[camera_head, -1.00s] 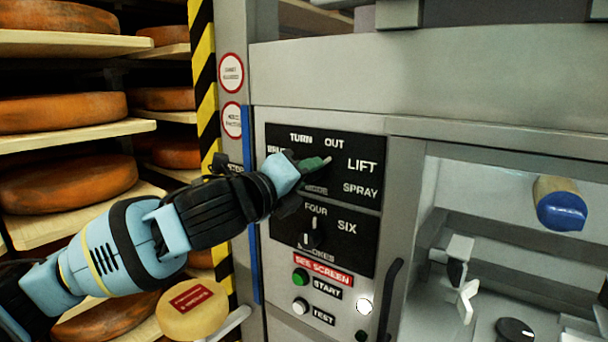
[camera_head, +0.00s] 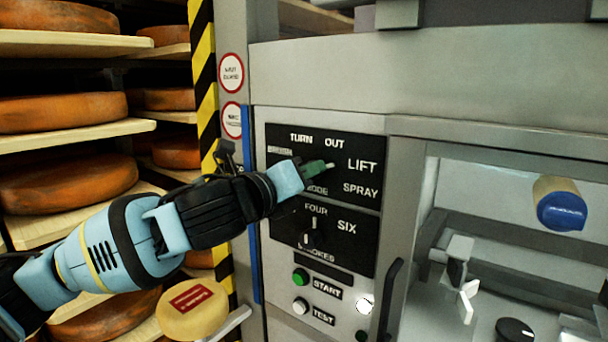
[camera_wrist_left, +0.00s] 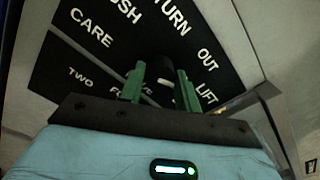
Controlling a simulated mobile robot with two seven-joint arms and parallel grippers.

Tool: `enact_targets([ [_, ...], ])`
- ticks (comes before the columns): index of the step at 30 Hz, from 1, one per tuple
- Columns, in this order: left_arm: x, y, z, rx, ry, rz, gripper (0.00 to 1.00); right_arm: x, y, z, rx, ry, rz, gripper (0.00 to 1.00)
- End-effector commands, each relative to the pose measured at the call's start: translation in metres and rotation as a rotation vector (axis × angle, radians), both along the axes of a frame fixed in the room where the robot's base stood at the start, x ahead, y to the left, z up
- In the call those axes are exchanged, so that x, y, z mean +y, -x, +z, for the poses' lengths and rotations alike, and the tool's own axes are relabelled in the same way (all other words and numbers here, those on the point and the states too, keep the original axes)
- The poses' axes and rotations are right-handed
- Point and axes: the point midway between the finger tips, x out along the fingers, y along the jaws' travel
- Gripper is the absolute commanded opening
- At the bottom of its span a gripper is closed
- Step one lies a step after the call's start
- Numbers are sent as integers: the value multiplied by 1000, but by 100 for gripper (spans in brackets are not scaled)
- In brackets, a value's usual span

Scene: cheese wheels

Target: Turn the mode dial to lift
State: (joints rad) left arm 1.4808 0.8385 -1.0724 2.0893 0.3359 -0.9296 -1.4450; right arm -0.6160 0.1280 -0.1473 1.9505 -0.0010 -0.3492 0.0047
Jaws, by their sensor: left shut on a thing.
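The mode dial (camera_wrist_left: 160,68) is a dark knob with a white mark on the black upper panel (camera_head: 350,143). The panel carries the words TURN, OUT, LIFT and SPRAY. My left gripper (camera_head: 318,168) reaches in from the left, its green fingers shut on the dial. In the left wrist view the two fingers (camera_wrist_left: 160,86) stand on either side of the knob. In the head view the white tip points right, roughly toward the word LIFT (camera_head: 362,167). The fingers hide much of the dial. My right gripper is out of view.
A second dial (camera_head: 313,238) with FOUR and SIX sits just below. Under it are a dark sign (camera_head: 323,268), a green START button (camera_head: 300,276) and a TEST button (camera_head: 300,306). Cheese shelves (camera_head: 75,136) stand left; an open machine bay (camera_head: 480,210) lies right.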

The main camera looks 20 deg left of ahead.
Motion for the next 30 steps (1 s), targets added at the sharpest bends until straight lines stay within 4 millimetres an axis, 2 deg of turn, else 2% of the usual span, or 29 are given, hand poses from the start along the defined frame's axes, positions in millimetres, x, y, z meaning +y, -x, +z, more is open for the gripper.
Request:
enact_targets([
  [3, 0, 0, 0, 0, 1, 0, 10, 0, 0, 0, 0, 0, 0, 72],
  [4, 0, 0, 0, 0, 1, 0, 36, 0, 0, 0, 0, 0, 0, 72],
  [8, 0, 0, 0, 0, 1, 0, 54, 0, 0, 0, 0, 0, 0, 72],
  [20, 3, 6, 0, 1, 2, 1, 54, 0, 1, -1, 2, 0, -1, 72],
  [30, 19, 53, 0, 1, 0, 1, 54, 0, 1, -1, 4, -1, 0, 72],
])
